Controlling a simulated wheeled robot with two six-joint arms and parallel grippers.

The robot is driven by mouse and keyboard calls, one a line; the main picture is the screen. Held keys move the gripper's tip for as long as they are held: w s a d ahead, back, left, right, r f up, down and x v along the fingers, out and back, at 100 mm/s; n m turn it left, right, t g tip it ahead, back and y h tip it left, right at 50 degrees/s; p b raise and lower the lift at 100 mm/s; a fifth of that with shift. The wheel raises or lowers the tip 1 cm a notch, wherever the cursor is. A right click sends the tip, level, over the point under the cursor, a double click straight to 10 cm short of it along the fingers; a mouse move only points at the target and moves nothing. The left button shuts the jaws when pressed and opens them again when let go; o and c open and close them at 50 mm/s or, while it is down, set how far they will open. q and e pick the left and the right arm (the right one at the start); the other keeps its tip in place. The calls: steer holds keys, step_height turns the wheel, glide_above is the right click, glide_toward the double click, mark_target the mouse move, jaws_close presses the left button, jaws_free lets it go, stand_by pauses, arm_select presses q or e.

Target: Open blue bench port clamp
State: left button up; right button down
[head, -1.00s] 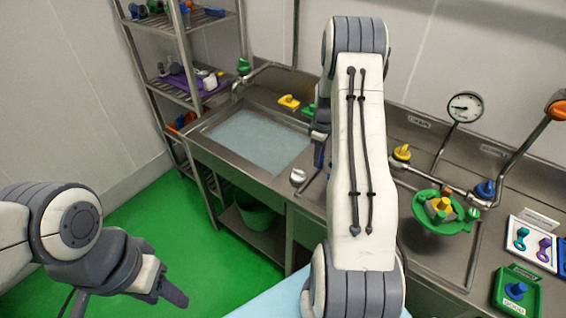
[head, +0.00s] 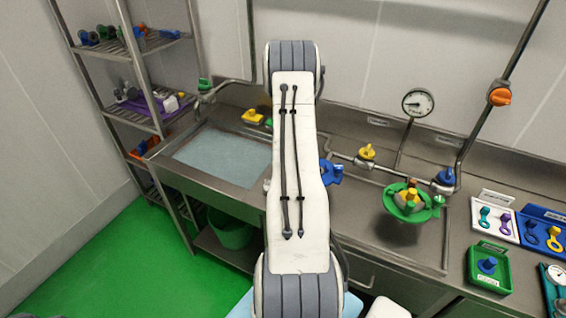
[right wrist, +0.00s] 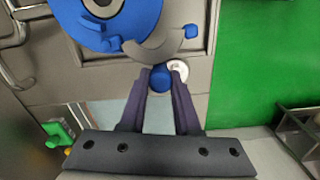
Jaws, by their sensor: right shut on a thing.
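The blue bench port clamp (right wrist: 125,38) is a curved blue ring at the top of the right wrist view. My right gripper (right wrist: 160,77) is below it, shut on a round blue knob, with a dark finger on each side. The knob appears to belong to the clamp, but I cannot see where they join. In the head view a blue piece (head: 332,173) shows just right of my right arm, on the bench. The arm hides the right gripper there. My left gripper is in neither current view.
A sink (head: 225,157) is left of my arm and a shelf rack (head: 130,90) stands farther left. To the right are a green funnel (head: 425,213), yellow (head: 367,152) and dark blue (head: 445,177) valves, a gauge (head: 418,102) and a green tray (head: 490,285).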

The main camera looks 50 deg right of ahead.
steer(key=c, duration=0.6)
jaws_free()
steer(key=shift+d+r, duration=0.1)
steer(key=shift+r, duration=0.25)
step_height(320, 180, up, 9)
steer(key=b, duration=0.2)
steer(key=shift+f+b, duration=0.15)
steer(key=shift+b, duration=0.2)
steer(key=shift+r, duration=0.65)
